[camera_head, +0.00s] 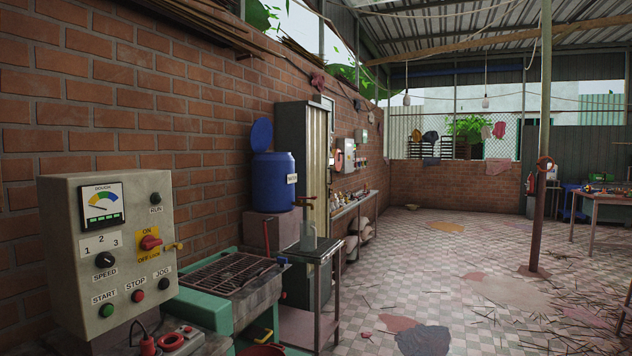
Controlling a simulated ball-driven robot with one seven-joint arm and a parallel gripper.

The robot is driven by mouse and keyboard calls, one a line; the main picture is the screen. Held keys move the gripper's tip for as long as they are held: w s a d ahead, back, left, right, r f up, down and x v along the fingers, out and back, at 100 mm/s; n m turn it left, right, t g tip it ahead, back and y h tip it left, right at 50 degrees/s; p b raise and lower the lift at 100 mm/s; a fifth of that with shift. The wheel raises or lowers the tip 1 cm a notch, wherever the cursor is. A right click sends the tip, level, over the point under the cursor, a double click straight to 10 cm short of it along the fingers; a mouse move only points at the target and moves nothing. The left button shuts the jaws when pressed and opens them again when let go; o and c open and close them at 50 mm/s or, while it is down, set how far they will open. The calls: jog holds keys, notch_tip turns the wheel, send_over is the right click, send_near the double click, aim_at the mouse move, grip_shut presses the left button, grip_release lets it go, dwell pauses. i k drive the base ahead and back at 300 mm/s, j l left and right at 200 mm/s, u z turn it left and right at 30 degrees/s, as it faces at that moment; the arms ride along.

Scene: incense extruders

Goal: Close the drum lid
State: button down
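A blue drum (273,184) with a white label stands on a brown block (270,232) against the brick wall, left of the picture's middle. Its round blue lid (262,135) stands up, tilted open at the left rear of the drum's rim. The drum's inside is hidden from this height. My gripper is not in view.
A control box (105,250) with knobs and buttons fills the near left. A green machine with a grate (228,273) and a small metal table (315,250) stand in front of the drum. A tall cabinet (302,150) is behind it. The tiled floor (440,270) at right is mostly open, with stains and scattered sticks.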

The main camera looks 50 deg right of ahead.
aim_at(261, 134)
jog(key=z, duration=1.45)
jog(key=i+j+z, duration=0.2)
jog(key=i, duration=1.3)
jog(key=i+z, duration=0.25)
jog(key=i, duration=0.75)
jog(key=i+j+z, duration=0.1)
jog(key=i+z, duration=0.15)
jog(key=i, duration=0.8)
jog(key=i+l+u, duration=0.15)
jog(key=i, duration=0.55)
jog(key=i+l+u, duration=0.15)
jog(key=i, duration=0.55)
jog(key=i+j+u, duration=0.15)
jog(key=i+u, duration=1.15)
jog(key=k+l, duration=0.05)
jog(key=k, duration=0.05)
